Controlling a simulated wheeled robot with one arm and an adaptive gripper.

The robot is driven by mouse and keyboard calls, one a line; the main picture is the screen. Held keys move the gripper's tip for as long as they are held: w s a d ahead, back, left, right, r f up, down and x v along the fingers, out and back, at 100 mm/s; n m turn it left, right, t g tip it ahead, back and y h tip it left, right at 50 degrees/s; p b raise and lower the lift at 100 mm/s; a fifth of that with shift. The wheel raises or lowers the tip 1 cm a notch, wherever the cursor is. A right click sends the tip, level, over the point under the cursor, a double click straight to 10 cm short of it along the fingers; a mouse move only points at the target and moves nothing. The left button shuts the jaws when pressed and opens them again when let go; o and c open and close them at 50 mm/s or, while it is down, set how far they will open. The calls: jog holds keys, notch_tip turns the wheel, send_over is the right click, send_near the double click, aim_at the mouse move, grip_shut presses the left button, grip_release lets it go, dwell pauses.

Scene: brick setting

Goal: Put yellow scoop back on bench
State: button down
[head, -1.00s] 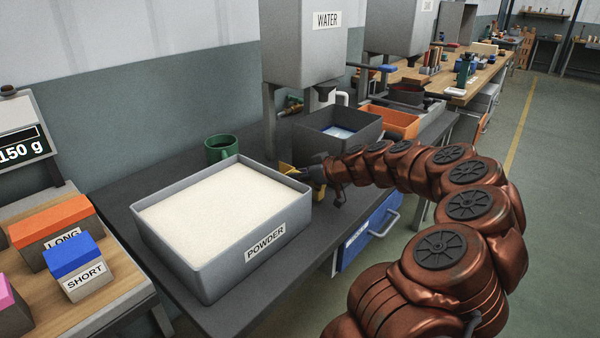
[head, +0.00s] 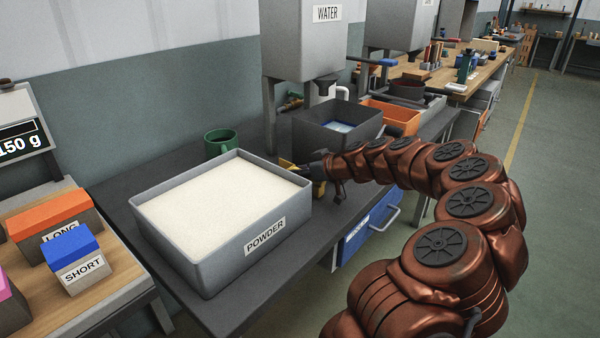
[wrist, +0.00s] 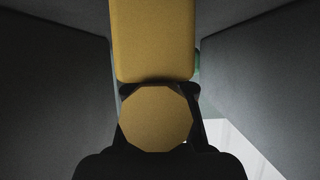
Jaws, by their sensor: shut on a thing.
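My gripper (head: 328,166) is at the right of the powder bin in the head view, shut on the yellow scoop (head: 287,164). Only a small part of the scoop shows there, by the bin's far right corner. In the wrist view the yellow scoop (wrist: 155,40) fills the top middle, with its round yellow end (wrist: 156,118) between the dark fingers. The dark bench (head: 120,207) runs under the bin and the gripper. I cannot tell whether the scoop touches the bench.
A grey bin of white powder (head: 192,258) stands left of my gripper. A green mug (head: 219,142) is behind it. A grey basin (head: 308,136) stands beyond the gripper, beneath the water tank (head: 305,50). Coloured blocks lie on the left table. The bench strip before the gripper is clear.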

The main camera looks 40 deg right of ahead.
jog(key=shift+f, duration=0.25)
jog(key=c, duration=0.9)
grip_release()
jog(key=v, duration=1.2)
jog(key=shift+s+a, duration=0.1)
